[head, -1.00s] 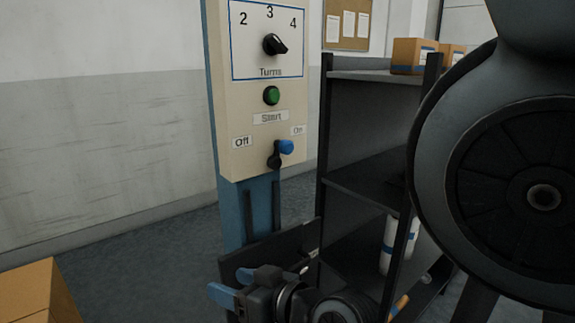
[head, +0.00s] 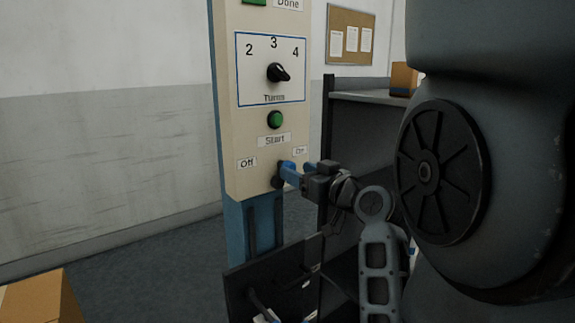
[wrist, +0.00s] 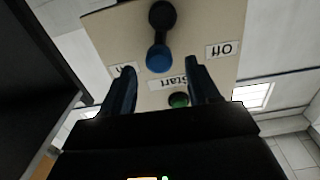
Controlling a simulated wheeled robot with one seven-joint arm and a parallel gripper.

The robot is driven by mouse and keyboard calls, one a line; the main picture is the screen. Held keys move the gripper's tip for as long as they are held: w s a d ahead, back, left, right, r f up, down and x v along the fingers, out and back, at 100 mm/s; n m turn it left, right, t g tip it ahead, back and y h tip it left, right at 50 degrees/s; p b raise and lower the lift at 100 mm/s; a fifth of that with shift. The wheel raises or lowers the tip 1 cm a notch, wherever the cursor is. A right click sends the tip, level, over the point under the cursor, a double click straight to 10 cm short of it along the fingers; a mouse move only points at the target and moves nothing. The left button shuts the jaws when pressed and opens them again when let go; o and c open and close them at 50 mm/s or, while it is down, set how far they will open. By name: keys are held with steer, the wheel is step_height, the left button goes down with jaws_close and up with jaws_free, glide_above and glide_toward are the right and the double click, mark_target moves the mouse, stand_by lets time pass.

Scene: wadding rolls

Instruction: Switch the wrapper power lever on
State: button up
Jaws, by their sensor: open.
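The wrapper power lever (wrist: 161,28) has a black arm and a blue knob (wrist: 159,60). It sits low on a cream control panel (head: 230,130), below the green start button (head: 275,119), between the Off label (head: 247,162) and the On label (head: 300,150). My gripper (head: 291,172) is at the lever with its blue fingers open. In the wrist view, which is upside down, the knob shows just ahead of and between the two fingertips (wrist: 160,72); contact cannot be told. In the head view the fingers largely hide the knob. The lever's exact setting is unclear.
A turns dial (head: 278,73) is above the start button. A dark shelf unit (head: 365,98) stands behind the panel on the right, with a cardboard box (head: 403,78) on top. Another box (head: 40,300) is at lower left. The floor left of the panel is clear.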

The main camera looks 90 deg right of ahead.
mark_target(292, 168)
steer(key=p+x, duration=0.1)
steer(key=x, duration=0.4)
